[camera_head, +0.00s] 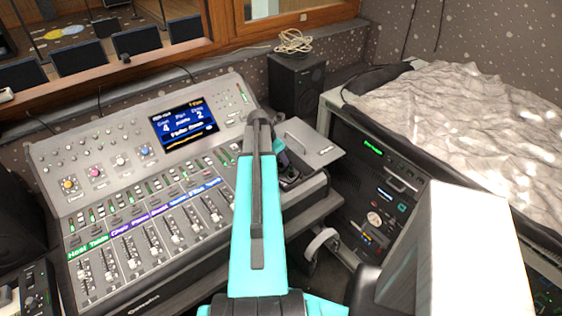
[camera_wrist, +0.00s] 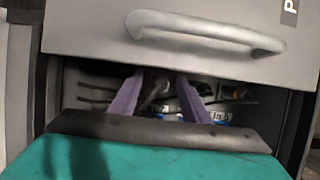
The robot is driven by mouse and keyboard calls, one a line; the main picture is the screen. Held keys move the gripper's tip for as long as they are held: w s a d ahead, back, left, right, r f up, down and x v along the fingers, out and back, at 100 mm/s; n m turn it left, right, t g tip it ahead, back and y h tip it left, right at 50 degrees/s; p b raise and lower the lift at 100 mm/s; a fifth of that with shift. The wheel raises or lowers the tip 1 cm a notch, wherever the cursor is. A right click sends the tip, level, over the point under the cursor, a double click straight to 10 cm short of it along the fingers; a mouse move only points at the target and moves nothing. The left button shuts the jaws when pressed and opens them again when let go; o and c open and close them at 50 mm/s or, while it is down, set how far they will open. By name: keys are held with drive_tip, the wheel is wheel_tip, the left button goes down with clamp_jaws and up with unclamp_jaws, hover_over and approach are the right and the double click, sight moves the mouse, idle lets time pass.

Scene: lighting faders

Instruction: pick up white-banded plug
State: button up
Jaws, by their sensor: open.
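My gripper (camera_wrist: 166,84) is open in the wrist view, its two purple fingers reaching into a dark compartment under a grey lid (camera_wrist: 90,28). A slim dark plug-like piece with a pale part (camera_wrist: 154,93) shows between the fingers; I cannot tell whether this is the white-banded plug, or whether the fingers touch it. Other plugs or cables (camera_wrist: 240,94) lie to the right of the fingers, small and blurred. In the head view the lid (camera_head: 322,153) stands at the console's right end, and my arm hides most of the gripper and the plugs.
The lid's handle (camera_wrist: 210,36) sits just above the fingers. A blue label (camera_wrist: 218,117) reading about "In 5" is inside the compartment. The fader console (camera_head: 150,235) is left of my arm. A rack (camera_head: 375,185) and a black speaker (camera_head: 297,85) stand to the right and behind.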

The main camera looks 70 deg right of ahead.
drive_tip(key=shift+s+d+f, duration=0.1)
drive_tip(key=shift+d+f, duration=0.05)
drive_tip(key=shift+f, duration=0.25)
clamp_jaws()
idle(0.4)
